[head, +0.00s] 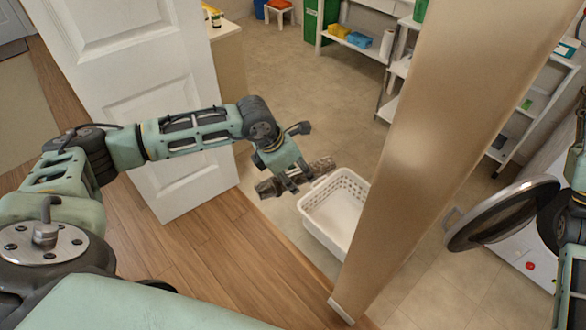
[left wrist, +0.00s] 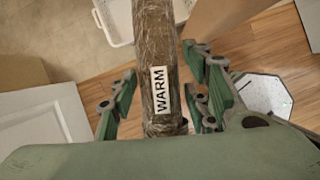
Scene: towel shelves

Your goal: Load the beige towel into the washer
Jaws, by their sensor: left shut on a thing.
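My left gripper (head: 298,178) is shut on a mottled grey-brown roll (head: 268,188), held lengthwise across the jaws. In the left wrist view the roll (left wrist: 157,45) lies between the green fingers and bears a white label reading "WARM". Its colour looks darker than beige, and I cannot tell whether it is the beige towel. The white washer (head: 518,255) is at the right edge of the head view, partly hidden. Its round dark door (head: 497,212) stands open. My right arm shows at the right edge, but its fingers are out of view.
A white basket (head: 350,185) stands on the floor beside the roll. A beige wall end (head: 425,130) stands between the basket and the washer. An open white door (head: 135,60) is behind my left arm. Shelves (head: 345,42) stand at the back.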

